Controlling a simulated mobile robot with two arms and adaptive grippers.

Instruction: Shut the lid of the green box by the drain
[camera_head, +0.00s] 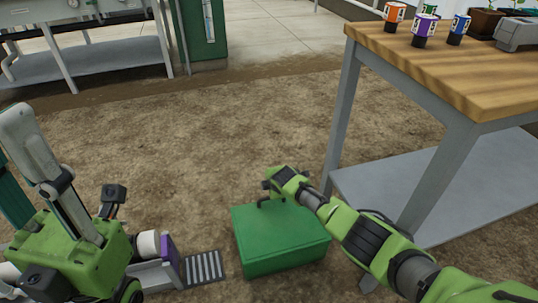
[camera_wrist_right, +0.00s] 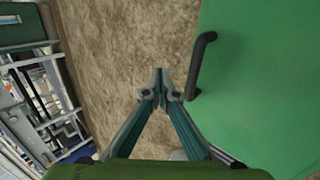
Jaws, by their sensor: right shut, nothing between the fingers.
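The green box (camera_head: 283,258) stands on the soil, right of the slotted drain grate (camera_head: 205,267). Its lid (camera_head: 285,222) looks flat on the box, and I see no gap, though my right arm covers part of the right side. A black handle (camera_wrist_right: 202,65) sits near the lid's edge. My right gripper (camera_wrist_right: 161,92) is shut and empty, just beside the handle and apart from it in the wrist view. In the head view, its hand is over the far edge of the box and its fingertips are hard to make out.
A wooden-topped table (camera_head: 455,75) with a lower grey shelf (camera_head: 440,185) stands at the right, its leg close to the box. Several small labelled bottles stand on it. Open soil (camera_head: 190,140) lies beyond the box. A green cabinet (camera_head: 203,30) stands at the back.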

